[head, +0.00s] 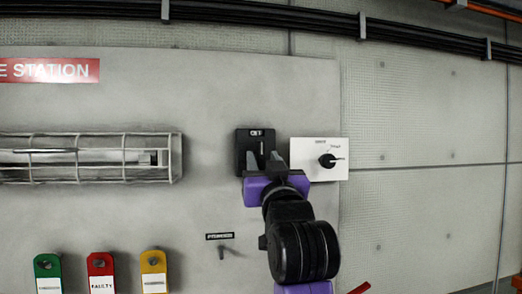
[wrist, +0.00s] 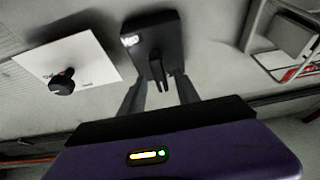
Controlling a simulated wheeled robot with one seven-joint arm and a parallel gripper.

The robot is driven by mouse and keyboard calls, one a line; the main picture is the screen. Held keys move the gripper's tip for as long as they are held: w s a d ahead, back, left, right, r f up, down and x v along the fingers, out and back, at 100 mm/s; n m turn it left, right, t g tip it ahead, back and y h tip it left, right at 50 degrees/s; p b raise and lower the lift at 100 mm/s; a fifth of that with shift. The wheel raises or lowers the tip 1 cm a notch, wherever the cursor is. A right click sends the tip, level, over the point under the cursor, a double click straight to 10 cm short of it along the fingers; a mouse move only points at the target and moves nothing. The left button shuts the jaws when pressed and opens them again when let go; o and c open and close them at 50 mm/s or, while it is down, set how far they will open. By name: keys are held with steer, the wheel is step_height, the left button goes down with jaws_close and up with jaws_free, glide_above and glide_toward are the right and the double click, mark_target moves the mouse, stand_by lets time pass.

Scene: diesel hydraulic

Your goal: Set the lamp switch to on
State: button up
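A black switch box (head: 255,142) with a small white label at its top is fixed to the grey panel. It also shows in the wrist view (wrist: 155,36), with a dark lever (wrist: 157,72) sticking out of it. My gripper (head: 262,164) is in front of the lower part of this box. In the wrist view my gripper (wrist: 159,88) has its two fingers apart, one on each side of the lever, with gaps visible. The lever is hidden in the head view. I cannot read the box's label or tell the lever's set position.
A white plate (head: 302,151) with a black rotary knob (head: 327,160) is just right of the box. A caged lamp (head: 90,158) is on the left. Green (head: 47,265), red (head: 100,263) and yellow (head: 153,262) tags hang below. A small hook (head: 225,250) sits under a black label.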

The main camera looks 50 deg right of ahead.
mark_target(262, 156)
steer(key=shift+p+x, duration=0.4)
steer(key=shift+x, duration=1.3)
jaws_close()
